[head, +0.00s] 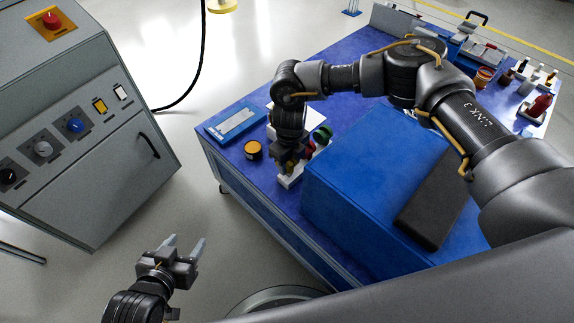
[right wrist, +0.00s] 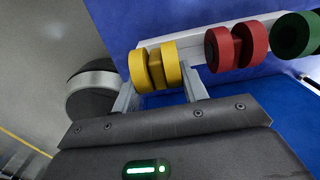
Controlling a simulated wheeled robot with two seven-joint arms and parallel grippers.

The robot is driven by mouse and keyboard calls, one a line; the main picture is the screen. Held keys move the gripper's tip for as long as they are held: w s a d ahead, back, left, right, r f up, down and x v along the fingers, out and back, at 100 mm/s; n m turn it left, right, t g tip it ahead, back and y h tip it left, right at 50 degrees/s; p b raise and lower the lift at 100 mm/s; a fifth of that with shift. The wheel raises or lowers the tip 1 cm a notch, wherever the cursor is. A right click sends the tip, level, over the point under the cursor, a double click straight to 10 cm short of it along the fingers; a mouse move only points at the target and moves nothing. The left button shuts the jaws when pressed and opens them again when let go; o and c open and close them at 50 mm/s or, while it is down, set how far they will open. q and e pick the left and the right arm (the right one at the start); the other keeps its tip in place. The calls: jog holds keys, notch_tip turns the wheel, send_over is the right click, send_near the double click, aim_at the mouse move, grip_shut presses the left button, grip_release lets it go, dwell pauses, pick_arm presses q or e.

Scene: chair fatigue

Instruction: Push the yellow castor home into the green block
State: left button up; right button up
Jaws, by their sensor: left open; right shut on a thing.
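The yellow castor (right wrist: 155,66), a pair of yellow wheels, is between the fingers of my right gripper (right wrist: 160,80), which is shut on it. It is at the left end of a white rack (right wrist: 202,44); I cannot tell whether it still rests in it. A red castor (right wrist: 236,45) and a green castor (right wrist: 296,35) are farther right along the rack. In the head view my right gripper (head: 290,166) points down at the rack near the table's front edge. My left gripper (head: 184,250) is open and empty, away from the table. I cannot make out a green block.
A large blue box (head: 345,170) with a black pad stands right of the rack. A yellow-topped black pot (head: 253,150) and a blue-and-white tray (head: 237,122) lie left of it. A grey control cabinet (head: 80,120) stands at left, with open floor between.

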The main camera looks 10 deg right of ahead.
jog(key=shift+r+p, duration=0.75)
jog(key=shift+r, duration=0.45)
jog(key=shift+r+p, duration=1.45)
jog(key=shift+r, duration=0.5)
